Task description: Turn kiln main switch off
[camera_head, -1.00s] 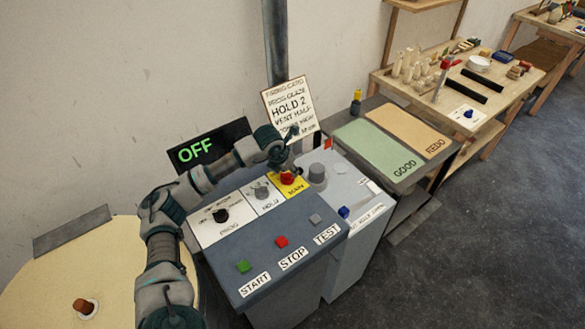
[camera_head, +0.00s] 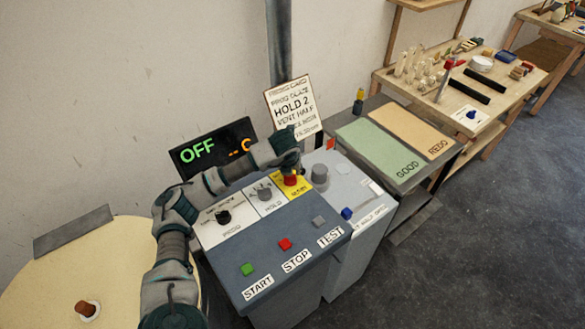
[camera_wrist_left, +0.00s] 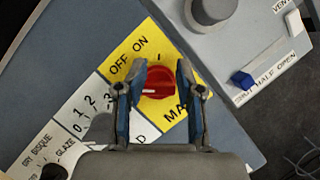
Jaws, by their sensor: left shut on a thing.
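The kiln main switch is a red knob (camera_head: 290,180) on a yellow plate at the back right of the control panel (camera_head: 270,235). In the left wrist view the red knob (camera_wrist_left: 160,82) lies between the blue-lined fingers of my left gripper (camera_wrist_left: 160,90). The gripper is shut on the knob. The yellow plate (camera_wrist_left: 125,65) carries the words OFF and ON and part of MAIN. The display (camera_head: 215,150) reads OFF in green with orange characters beside it. The right gripper is in no view.
The PROG knob (camera_head: 223,216) and the HOLD knob (camera_head: 264,193) sit left of the main switch. START (camera_head: 247,269), STOP (camera_head: 285,244) and TEST (camera_head: 319,221) buttons line the front. A large grey knob (camera_head: 319,173) stands close to the right.

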